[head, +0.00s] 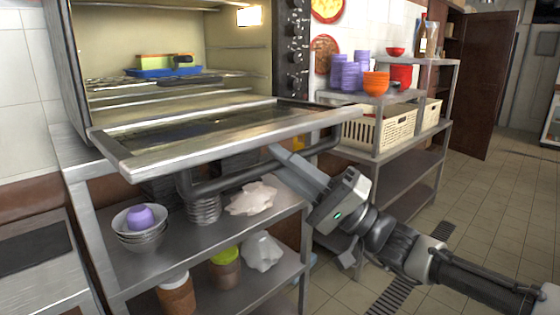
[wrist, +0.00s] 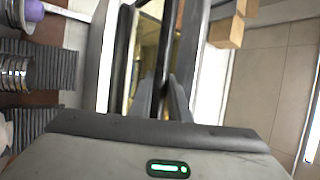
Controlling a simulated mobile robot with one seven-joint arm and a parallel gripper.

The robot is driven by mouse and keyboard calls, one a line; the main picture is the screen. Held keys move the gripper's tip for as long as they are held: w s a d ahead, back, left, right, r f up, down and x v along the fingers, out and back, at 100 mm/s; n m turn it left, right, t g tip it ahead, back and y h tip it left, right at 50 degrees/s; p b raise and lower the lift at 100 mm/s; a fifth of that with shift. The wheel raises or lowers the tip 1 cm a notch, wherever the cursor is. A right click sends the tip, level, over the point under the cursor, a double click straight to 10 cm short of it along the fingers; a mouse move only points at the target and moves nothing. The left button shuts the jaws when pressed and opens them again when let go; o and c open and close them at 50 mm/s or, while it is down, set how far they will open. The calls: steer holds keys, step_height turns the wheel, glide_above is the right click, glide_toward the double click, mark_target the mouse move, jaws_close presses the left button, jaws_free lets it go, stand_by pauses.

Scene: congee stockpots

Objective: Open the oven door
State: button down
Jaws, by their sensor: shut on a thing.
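The oven (head: 170,45) stands on a steel shelf unit at the upper left in the head view. Its door (head: 150,152) is folded down, lying about level and sticking out in front of the lit cavity. The door's dark bar handle (head: 225,178) hangs below its front edge. My gripper (head: 280,158) reaches in from the lower right and is shut on the handle. In the wrist view the handle (wrist: 162,45) runs down between my fingers; the exact contact is partly hidden.
Inside the oven, a blue tray (head: 160,72) holds a yellow and green item. Below the door, a shelf (head: 170,255) carries bowls (head: 138,230) and a crumpled white item (head: 252,198). At right, a rack holds a cream crate (head: 385,130) and cups.

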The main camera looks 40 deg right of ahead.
steer(key=shift+a+f, duration=0.1)
steer(key=shift+f, duration=0.2)
steer(key=c, duration=1.7)
jaws_free()
steer(key=shift+w, duration=0.1)
steer(key=shift+o, duration=0.2)
steer(key=shift+r, duration=0.1)
steer(key=v, duration=1.7)
steer(key=shift+s+d, duration=0.2)
steer(key=shift+s, duration=0.05)
